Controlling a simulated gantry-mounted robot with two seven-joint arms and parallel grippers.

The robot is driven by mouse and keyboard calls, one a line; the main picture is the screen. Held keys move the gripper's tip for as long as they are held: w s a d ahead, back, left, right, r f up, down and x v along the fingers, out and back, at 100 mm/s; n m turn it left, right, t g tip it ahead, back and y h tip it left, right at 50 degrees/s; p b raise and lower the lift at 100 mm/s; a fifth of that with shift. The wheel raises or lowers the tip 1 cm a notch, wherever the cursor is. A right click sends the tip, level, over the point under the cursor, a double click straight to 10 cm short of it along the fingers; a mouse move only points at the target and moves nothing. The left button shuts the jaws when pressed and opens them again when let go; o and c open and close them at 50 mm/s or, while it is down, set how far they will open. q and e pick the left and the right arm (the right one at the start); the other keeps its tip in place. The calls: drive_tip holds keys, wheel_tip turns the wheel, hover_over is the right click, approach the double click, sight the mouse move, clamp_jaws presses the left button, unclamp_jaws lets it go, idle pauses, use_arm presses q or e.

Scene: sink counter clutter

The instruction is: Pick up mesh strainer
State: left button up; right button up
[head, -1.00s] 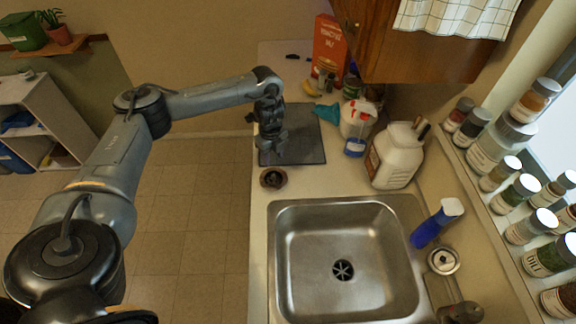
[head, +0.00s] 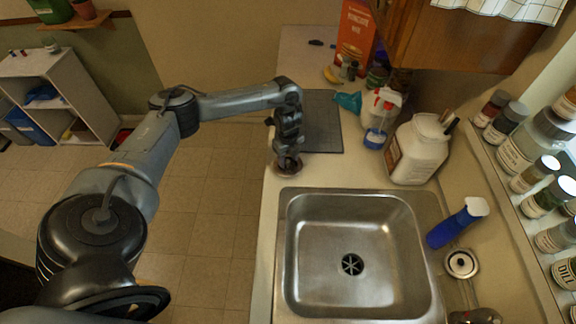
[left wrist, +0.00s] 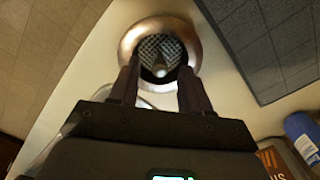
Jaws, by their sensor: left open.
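The mesh strainer (left wrist: 129,42) is a small round piece with a wide copper-coloured rim and a dark mesh centre. It lies on the counter near its left edge, at the top middle of the left wrist view. In the head view the strainer (head: 290,171) shows only partly below my gripper. My left gripper (left wrist: 158,80) is open and empty-looking, with its two fingers over the near side of the strainer's rim. In the head view my left gripper (head: 288,158) is just above the strainer; contact cannot be told. My right gripper is not in view.
A dark flat board (head: 323,125) lies just behind the strainer. The steel sink (head: 300,196) is in front. The counter edge drops off at left.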

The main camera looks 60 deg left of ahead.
use_arm(q)
drive_tip(key=shift+f, duration=0.4)
clamp_jaws()
drive_tip(key=shift+r, duration=0.15)
